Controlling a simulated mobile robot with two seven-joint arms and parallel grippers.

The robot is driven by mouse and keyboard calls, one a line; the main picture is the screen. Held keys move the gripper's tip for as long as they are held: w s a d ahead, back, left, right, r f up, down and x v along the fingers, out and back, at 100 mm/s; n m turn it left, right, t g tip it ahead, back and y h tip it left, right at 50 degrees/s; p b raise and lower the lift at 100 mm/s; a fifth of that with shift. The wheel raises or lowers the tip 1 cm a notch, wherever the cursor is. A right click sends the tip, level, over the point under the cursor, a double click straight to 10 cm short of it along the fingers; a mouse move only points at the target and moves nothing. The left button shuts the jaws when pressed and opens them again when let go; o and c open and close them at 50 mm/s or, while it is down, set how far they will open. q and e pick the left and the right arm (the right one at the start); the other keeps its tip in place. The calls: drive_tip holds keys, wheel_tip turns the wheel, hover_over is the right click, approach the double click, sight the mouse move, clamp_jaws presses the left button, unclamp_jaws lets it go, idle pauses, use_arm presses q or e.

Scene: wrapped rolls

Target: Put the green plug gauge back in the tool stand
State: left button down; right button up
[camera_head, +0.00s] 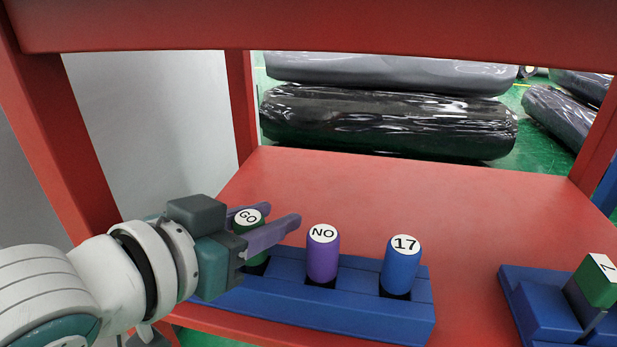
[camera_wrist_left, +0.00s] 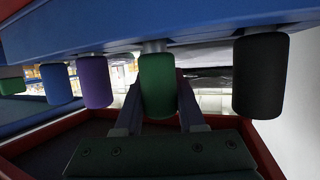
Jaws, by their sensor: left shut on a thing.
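The green plug gauge (camera_head: 249,220), with a white cap marked GO, stands upright at the left part of the blue tool stand (camera_head: 350,313). My left gripper (camera_head: 280,214) is shut on its green handle, with one purple finger on each side. In the left wrist view the green gauge (camera_wrist_left: 158,85) sits between the fingers, and a short silver neck shows between its handle and the stand. I cannot tell how deep its lower end sits, as the gripper hides part of its foot. My right gripper is not in view.
A purple gauge marked NO (camera_head: 322,258) and a blue gauge marked 17 (camera_head: 400,268) stand in the same stand. A black gauge (camera_wrist_left: 259,80) shows in the left wrist view. Another blue holder (camera_head: 540,305) with a green block (camera_head: 597,285) is at right. The red shelf (camera_head: 420,190) behind is clear.

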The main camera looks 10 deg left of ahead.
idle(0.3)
use_arm(q)
drive_tip(key=shift+c, duration=2.1)
unclamp_jaws()
drive_tip(key=shift+s, duration=0.1)
drive_tip(key=shift+s+a+p, duration=0.25)
drive_tip(key=shift+s+p, duration=0.25)
drive_tip(key=shift+s, duration=0.2)
drive_tip(key=shift+s+a+p, duration=0.25)
drive_tip(key=shift+s+p, duration=0.2)
drive_tip(key=shift+s, duration=0.2)
drive_tip(key=s+a+p, duration=0.2)
drive_tip(key=s, duration=0.3)
drive_tip(key=shift+s, duration=0.3)
drive_tip(key=shift+a, duration=0.1)
